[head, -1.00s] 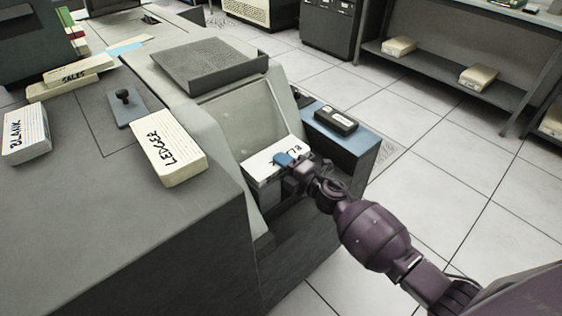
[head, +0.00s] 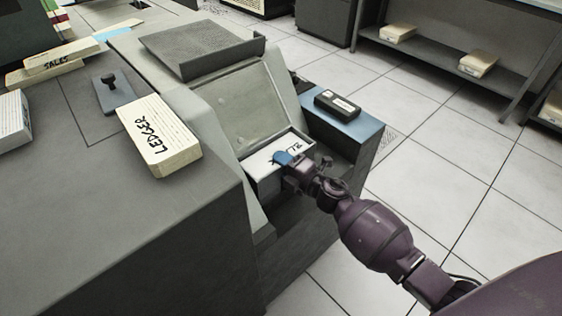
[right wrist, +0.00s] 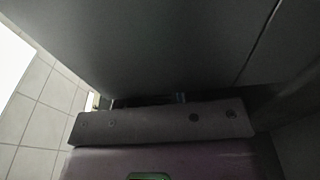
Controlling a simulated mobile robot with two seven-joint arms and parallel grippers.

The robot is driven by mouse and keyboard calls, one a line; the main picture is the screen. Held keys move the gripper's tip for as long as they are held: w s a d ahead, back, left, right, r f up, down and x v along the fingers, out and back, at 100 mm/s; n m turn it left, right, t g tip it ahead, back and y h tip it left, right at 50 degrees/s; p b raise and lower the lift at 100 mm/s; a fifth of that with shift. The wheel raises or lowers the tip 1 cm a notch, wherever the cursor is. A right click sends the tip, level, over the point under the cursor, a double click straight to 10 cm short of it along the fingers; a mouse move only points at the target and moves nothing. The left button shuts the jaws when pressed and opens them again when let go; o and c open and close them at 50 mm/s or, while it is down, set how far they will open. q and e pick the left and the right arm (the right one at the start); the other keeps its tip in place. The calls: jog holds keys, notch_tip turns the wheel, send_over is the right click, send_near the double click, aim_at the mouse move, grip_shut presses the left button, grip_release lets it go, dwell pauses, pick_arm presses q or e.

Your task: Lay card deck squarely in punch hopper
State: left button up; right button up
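The card deck (head: 263,160), a block with a white top and dark handwriting, is at the hopper opening (head: 309,137) of the grey punch machine. Its top lies roughly in line with the opening's sides. Whether it rests on the hopper floor cannot be seen. My right gripper (head: 284,158) is at the deck's near right side, with a blue fingertip over its top; it appears shut on the deck. The other finger is hidden. The right wrist view is mostly dark grey surfaces and shows no deck clearly. My left gripper is not in view.
A LEDGER deck (head: 160,137) lies on the grey desktop left of the hopper, with a dark knobbed block (head: 115,95) behind it. A SALES deck (head: 55,65) is further back. A black box (head: 338,103) sits on the blue ledge right of the hopper.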

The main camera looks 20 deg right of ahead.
jog(key=o, duration=0.5)
jog(key=shift+r, duration=0.1)
jog(key=p+v, duration=0.1)
jog(key=v, duration=1)
dwell(0.3)
